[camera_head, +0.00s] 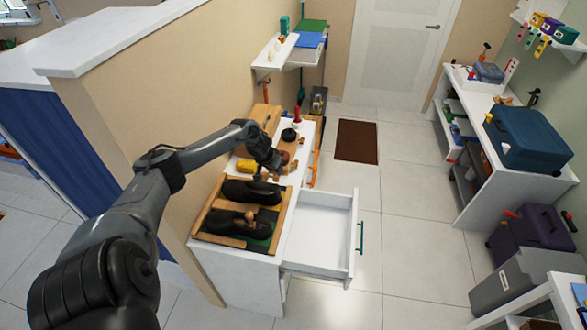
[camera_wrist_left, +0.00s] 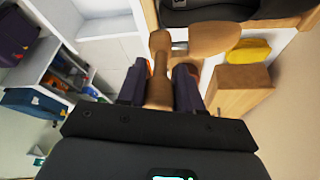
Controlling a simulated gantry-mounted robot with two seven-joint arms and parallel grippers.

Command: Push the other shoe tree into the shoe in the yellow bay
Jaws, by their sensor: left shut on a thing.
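My left gripper (camera_head: 272,164) is above the back end of the shoe tray (camera_head: 284,207) on the white cabinet. In the left wrist view, its two dark fingers (camera_wrist_left: 159,86) are shut on the handle of a wooden shoe tree (camera_wrist_left: 213,40). A black shoe (camera_head: 250,191) lies in the tray's back bay, just in front of the gripper; its bay colour is hidden. Another black shoe (camera_head: 228,223) lies in the front bay, which shows green (camera_head: 264,230). A wooden piece sticks up from this front shoe. The held shoe tree is apart from both shoes. My right gripper is not in view.
An open, empty white drawer (camera_head: 318,235) juts out right of the tray. A yellow item (camera_wrist_left: 249,50) and a wooden box (camera_wrist_left: 240,88) are beside the held tree in the left wrist view. A beige wall stands left of the cabinet.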

